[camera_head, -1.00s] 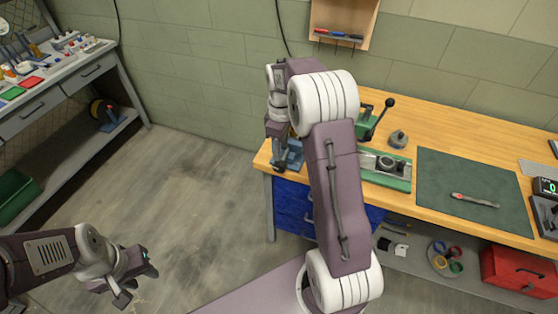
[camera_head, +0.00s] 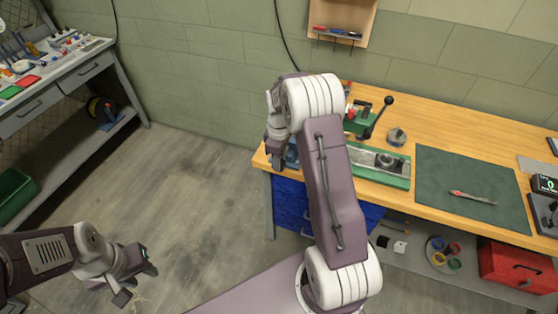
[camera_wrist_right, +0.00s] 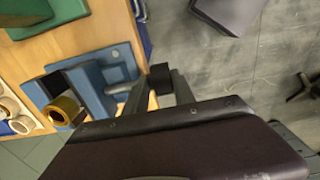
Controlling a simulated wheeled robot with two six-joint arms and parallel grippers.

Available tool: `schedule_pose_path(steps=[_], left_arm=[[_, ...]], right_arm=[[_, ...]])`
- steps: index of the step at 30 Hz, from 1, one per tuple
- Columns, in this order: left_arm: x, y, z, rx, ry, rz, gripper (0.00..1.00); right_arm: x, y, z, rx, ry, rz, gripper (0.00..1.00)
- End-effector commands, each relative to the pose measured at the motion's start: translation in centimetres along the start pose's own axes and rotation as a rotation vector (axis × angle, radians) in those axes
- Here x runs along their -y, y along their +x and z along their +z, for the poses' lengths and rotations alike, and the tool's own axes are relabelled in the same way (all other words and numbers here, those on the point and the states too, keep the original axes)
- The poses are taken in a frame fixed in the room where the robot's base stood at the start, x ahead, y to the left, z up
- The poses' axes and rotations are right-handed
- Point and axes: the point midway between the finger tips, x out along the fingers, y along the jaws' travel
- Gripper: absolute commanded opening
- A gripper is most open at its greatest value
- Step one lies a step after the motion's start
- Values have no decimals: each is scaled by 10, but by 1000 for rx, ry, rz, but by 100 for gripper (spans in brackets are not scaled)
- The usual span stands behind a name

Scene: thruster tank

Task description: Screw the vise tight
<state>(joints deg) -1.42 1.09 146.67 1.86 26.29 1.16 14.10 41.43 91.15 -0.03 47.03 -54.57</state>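The blue vise (camera_head: 292,156) is at the left front corner of the wooden bench, partly hidden behind my right arm. In the right wrist view the vise (camera_wrist_right: 88,84) lies left of my fingers, with a grey screw bar pointing toward them and a brass-coloured ring (camera_wrist_right: 62,110) at it. My right gripper (camera_head: 275,163) is at the left side of the vise, pointing down. In the wrist view its fingers (camera_wrist_right: 160,88) are apart, with a dark block between or just beyond the tips; contact is unclear. My left gripper (camera_head: 137,278) is open and empty above the floor.
A green press (camera_head: 362,122) and a grey-green fixture (camera_head: 380,163) stand right of the vise. A dark green mat (camera_head: 470,185) carries a red-tipped tool (camera_head: 473,197). A red toolbox (camera_head: 515,264) sits on the lower shelf. The floor left of the bench is clear.

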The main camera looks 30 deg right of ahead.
Motion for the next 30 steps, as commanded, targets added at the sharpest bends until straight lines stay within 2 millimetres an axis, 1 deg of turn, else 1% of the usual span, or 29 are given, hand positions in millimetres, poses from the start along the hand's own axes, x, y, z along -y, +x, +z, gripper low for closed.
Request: schedule_pose_path(steps=[1, 5, 8, 11, 14, 17, 20, 29, 30], left_arm=[[0, 1, 0, 0, 0, 0, 36], [0, 4, 0, 0, 0, 0, 36], [0, 11, 1, 0, 0, 0, 36], [0, 21, 2, 0, 0, 0, 36], [1, 38, 4, 0, 0, 0, 36], [1, 60, 6, 0, 0, 0, 36], [2, 88, 9, 0, 0, 0, 36], [4, 185, 19, 0, 0, 0, 36], [4, 198, 21, 0, 0, 0, 36]], right_arm=[[3, 2, 2, 5, 0, -10, 0], [4, 4, 2, -8, 3, -12, 0], [4, 6, 3, -36, 4, -13, 0], [4, 8, 5, -85, 6, -13, 0], [4, 11, 6, -156, 7, -13, 0], [4, 15, 8, -242, 7, -12, 0], [4, 19, 10, -337, 7, -11, 0], [2, 26, 15, -624, 6, -7, 0], [3, 27, 15, -662, 5, -8, 0]])
